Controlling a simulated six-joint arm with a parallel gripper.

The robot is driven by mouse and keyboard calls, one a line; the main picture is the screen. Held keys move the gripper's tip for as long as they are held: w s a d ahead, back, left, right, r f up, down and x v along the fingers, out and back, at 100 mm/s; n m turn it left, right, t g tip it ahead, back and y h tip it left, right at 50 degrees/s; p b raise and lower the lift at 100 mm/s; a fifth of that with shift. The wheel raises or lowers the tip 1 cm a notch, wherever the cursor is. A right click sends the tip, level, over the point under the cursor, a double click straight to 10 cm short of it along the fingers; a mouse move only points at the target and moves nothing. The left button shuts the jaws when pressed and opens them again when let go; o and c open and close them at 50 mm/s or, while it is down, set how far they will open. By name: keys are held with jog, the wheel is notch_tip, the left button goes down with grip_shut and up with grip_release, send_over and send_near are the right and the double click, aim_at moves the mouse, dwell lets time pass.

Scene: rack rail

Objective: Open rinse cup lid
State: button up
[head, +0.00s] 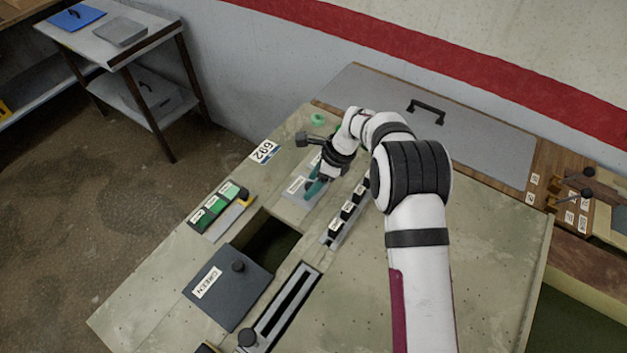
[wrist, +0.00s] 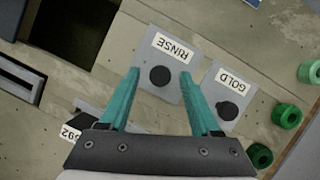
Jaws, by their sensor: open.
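The rinse cup lid (wrist: 147,61) is a flat light-grey plate with a white RINSE label and a round black knob (wrist: 160,76). In the head view the lid (head: 297,187) lies on the bench, partly covered by my gripper (head: 316,187). My gripper (wrist: 159,74) has two teal fingers, spread apart and empty. In the wrist view the knob shows between the fingertips. I cannot tell how far the fingertips are above it. The lid looks flat and shut.
A similar lid marked GOLD (wrist: 229,92) sits close beside, with green rings (wrist: 287,116) beyond it. The head view shows a dark opening (head: 268,245), a GREEN lid (head: 228,287), and a row of black blocks (head: 346,212) near my gripper.

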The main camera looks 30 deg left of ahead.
grip_shut()
dwell(1.4)
